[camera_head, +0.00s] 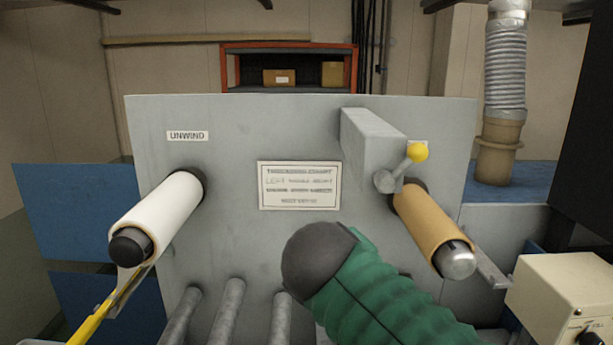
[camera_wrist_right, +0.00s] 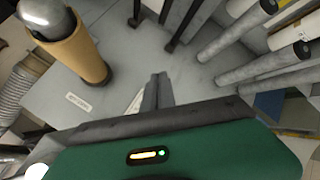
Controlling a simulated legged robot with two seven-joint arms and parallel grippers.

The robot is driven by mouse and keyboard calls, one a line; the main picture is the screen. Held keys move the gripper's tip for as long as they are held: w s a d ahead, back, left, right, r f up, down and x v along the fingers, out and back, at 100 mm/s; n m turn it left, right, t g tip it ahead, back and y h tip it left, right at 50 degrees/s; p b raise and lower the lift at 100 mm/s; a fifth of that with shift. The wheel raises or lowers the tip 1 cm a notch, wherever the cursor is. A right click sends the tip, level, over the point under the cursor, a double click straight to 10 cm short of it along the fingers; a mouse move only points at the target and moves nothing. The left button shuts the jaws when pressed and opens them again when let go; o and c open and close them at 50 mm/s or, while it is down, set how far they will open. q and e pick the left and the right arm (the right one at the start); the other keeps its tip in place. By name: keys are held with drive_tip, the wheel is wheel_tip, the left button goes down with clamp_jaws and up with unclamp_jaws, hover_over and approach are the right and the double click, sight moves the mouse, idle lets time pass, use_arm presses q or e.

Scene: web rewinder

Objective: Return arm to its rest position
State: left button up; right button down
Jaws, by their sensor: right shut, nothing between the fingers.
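My right arm (camera_head: 375,295), in a green sleeve with a dark grey rounded end, crosses the lower middle of the head view in front of the machine panel (camera_head: 230,225). Its fingers do not show there. In the right wrist view my right gripper (camera_wrist_right: 157,92) is shut and empty, with its fingers together. A brown core (camera_head: 430,220) on a spindle is at the right of the panel; it also shows at upper left in the right wrist view (camera_wrist_right: 78,48). My left gripper is in neither view.
A white roll (camera_head: 165,215) juts out at left under the UNWIND label, with a yellow strip (camera_head: 92,325) below. Several grey rollers (camera_head: 228,310) stand low in the middle. A yellow-knobbed lever (camera_head: 416,153) sits above the core. A beige control box (camera_head: 560,295) is at lower right.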

drive_tip(key=d+f+m+g+b, duration=0.1)
drive_tip(key=d+f+g+b, duration=0.35)
drive_tip(key=f, duration=1.25)
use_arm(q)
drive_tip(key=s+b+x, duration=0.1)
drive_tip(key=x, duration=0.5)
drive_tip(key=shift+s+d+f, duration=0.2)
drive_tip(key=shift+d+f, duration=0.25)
use_arm(e)
drive_tip(key=s+d+f+m+g, duration=0.1)
drive_tip(key=s+d+f+m, duration=0.1)
drive_tip(key=s+f, duration=0.3)
drive_tip(key=s+d+f+m+y, duration=0.1)
drive_tip(key=s+d+f, duration=0.4)
drive_tip(key=f, duration=0.8)
drive_tip(key=s+d+f+m+g+y, duration=0.1)
drive_tip(key=s+d+f+m, duration=0.2)
drive_tip(key=s+f, duration=0.4)
drive_tip(key=shift+s+d+f+m+g, duration=0.15)
drive_tip(key=shift+d+f+m+g, duration=0.35)
drive_tip(key=shift+f, duration=1.05)
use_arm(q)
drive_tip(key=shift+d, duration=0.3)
use_arm(e)
drive_tip(key=shift+d, duration=0.1)
